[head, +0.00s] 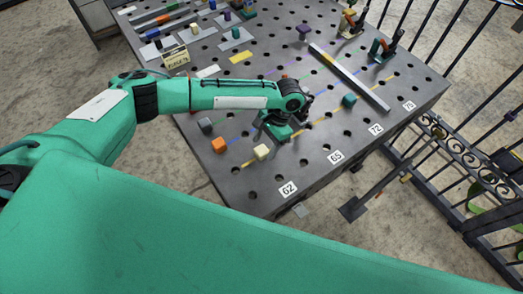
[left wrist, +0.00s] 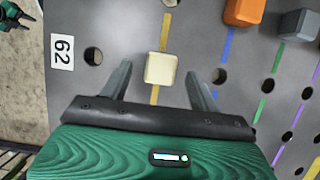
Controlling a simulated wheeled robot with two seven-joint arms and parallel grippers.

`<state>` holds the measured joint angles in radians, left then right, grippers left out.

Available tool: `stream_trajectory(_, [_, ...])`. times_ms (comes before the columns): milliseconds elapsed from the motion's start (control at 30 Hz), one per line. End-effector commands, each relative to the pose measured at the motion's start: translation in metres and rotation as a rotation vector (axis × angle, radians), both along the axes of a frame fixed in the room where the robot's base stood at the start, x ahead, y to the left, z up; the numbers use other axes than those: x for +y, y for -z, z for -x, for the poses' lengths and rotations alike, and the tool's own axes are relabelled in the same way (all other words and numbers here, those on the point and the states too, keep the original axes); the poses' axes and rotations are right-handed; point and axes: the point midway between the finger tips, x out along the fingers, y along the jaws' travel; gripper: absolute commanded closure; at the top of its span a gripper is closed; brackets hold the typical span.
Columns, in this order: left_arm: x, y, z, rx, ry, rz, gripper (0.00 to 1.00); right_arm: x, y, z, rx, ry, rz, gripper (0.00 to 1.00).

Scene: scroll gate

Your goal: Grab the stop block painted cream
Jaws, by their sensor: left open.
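The cream stop block (head: 262,152) sits on the grey perforated table, on a yellow line near the table's front edge. In the left wrist view the cream block (left wrist: 160,68) lies between and just beyond the fingertips. My left gripper (head: 277,130) is close to the block in the head view. In the left wrist view its two fingers (left wrist: 160,78) are spread wide, with the block apart from both.
An orange block (head: 219,145) and a grey block (head: 205,125) stand left of the cream one. A teal block (head: 348,100) and a long metal bar (head: 349,77) lie to the right. Number labels, such as 62 (head: 288,189), mark the front edge. A dark railing (head: 470,165) stands beyond the table's right side.

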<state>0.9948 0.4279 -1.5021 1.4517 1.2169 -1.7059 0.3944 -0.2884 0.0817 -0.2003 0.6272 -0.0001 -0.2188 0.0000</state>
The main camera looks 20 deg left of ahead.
Motion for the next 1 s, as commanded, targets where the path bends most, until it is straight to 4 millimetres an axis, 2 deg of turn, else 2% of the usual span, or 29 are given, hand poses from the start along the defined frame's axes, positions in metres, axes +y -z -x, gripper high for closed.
stream_trajectory(67, [0.003,0.006,0.003,0.002,-0.002,-0.002,0.38,0.000,-0.012,-0.001,-0.001,0.000,0.000,0.62])
stream_trajectory(233, [0.008,0.027,0.009,0.001,-0.001,-0.002,0.38,-0.001,-0.017,0.008,0.011,0.000,0.001,0.62])
stream_trajectory(500, [0.008,0.032,0.009,-0.001,0.000,-0.001,0.38,-0.001,-0.015,0.023,0.029,0.001,0.002,0.62])
stream_trajectory(567, [0.008,0.032,0.009,-0.001,0.000,-0.001,0.48,-0.001,-0.015,0.022,0.029,0.001,0.002,0.62])
stream_trajectory(800, [0.008,0.032,0.009,0.000,0.000,0.000,0.95,0.000,-0.015,0.016,0.021,0.001,0.000,0.62])
stream_trajectory(1000, [0.008,0.031,0.009,-0.001,0.000,-0.001,0.95,0.002,-0.015,0.014,0.019,0.002,-0.002,0.62])
